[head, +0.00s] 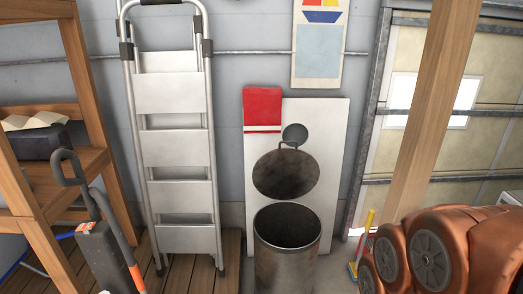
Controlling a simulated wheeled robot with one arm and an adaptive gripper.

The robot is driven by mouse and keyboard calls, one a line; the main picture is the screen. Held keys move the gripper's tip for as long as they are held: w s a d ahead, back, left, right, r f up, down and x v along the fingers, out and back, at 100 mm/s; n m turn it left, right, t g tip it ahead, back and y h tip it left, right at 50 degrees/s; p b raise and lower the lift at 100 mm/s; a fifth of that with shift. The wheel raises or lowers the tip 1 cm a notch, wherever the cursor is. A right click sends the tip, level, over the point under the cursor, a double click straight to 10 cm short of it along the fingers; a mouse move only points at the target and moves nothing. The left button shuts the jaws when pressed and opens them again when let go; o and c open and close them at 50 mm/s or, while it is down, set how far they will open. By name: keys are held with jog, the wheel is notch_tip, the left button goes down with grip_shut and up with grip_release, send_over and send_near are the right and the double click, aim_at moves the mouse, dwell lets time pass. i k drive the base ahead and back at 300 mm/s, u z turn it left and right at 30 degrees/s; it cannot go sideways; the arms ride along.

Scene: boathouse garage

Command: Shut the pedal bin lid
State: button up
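The pedal bin (286,262) is a round, dull metal bin standing on the floor in the lower middle of the head view. Its mouth is open and its inside looks dark. The lid (286,174) is a round, dark, stained disc standing raised behind the bin's rim, with its inner face towards me. A small loop shows at the lid's top edge. The bin's foot and pedal are below the picture and hidden. My gripper is not in view; only links of my arm show at the lower right, apart from the bin in the picture.
A folding stepladder (175,150) leans on the wall left of the bin. A white board (325,150) with a red cloth (262,108) stands behind it. A wooden shelf (50,195) is at left, a wooden post (435,110) at right. Colourful long-handled tools (362,245) stand right of the bin.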

aim_at(288, 173)
jog(key=u, duration=0.1)
jog(key=i, duration=0.95)
jog(key=u, duration=0.6)
